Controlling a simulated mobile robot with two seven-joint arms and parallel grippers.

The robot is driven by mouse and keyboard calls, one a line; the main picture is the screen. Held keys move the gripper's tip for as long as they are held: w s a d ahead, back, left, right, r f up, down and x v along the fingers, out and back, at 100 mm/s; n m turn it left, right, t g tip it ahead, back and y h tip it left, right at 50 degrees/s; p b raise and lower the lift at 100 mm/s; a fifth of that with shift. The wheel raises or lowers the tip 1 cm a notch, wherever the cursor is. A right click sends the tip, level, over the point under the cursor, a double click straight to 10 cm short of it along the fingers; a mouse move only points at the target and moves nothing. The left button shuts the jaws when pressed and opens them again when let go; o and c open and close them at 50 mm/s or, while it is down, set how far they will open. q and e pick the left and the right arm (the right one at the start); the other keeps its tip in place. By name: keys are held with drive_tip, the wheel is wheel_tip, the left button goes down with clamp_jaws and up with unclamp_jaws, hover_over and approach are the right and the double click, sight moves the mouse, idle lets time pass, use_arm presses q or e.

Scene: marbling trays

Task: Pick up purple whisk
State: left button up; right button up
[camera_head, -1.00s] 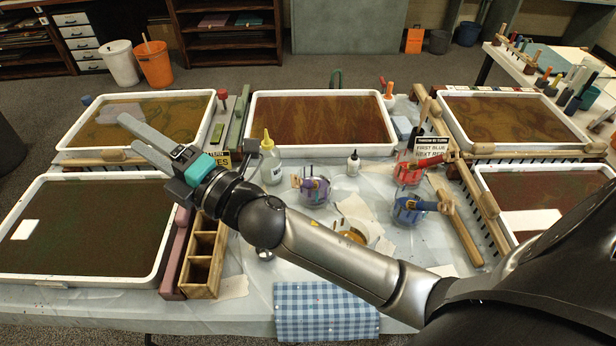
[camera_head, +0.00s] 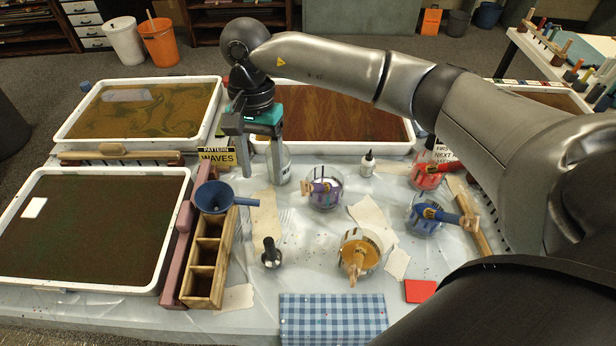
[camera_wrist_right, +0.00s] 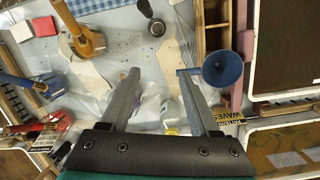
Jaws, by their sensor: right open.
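The purple whisk (camera_head: 320,188) lies in a glass jar (camera_head: 325,203) near the middle of the table, its wooden-ended handle over the rim to the left. My right gripper (camera_head: 261,178) is open and empty, fingers pointing down, to the left of the jar and apart from it. In the right wrist view the open fingers (camera_wrist_right: 158,72) show with nothing held between them; the purple whisk is mostly hidden there by a finger. My left gripper is not in view.
A clear bottle (camera_head: 279,163) stands close by my right gripper. A blue funnel (camera_head: 213,198) sits over the wooden compartment box (camera_head: 190,297). Jars with a red whisk (camera_head: 428,168), a blue whisk (camera_head: 440,214) and an orange whisk (camera_head: 356,258) stand nearby. A black-handled tool (camera_head: 270,252) is in front.

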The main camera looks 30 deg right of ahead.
sight(312, 188)
drive_tip(key=w+d+r+h, duration=0.1)
drive_tip(key=d+r+h, duration=0.15)
drive_tip(key=d, duration=0.45)
drive_tip(key=shift+h, duration=0.25)
drive_tip(key=shift+w+d+b+x, duration=0.1)
drive_tip(key=shift+w+b+x, duration=0.05)
drive_tip(key=shift+x, duration=2.4)
drive_tip(key=shift+w+d+b+x, duration=0.1)
drive_tip(key=shift+w+b+x, duration=0.1)
drive_tip(key=shift+x, duration=2.4)
drive_tip(key=shift+w+d+b+x, duration=0.1)
drive_tip(key=shift+b+x, duration=0.05)
drive_tip(key=shift+x, duration=2.4)
clamp_jaws()
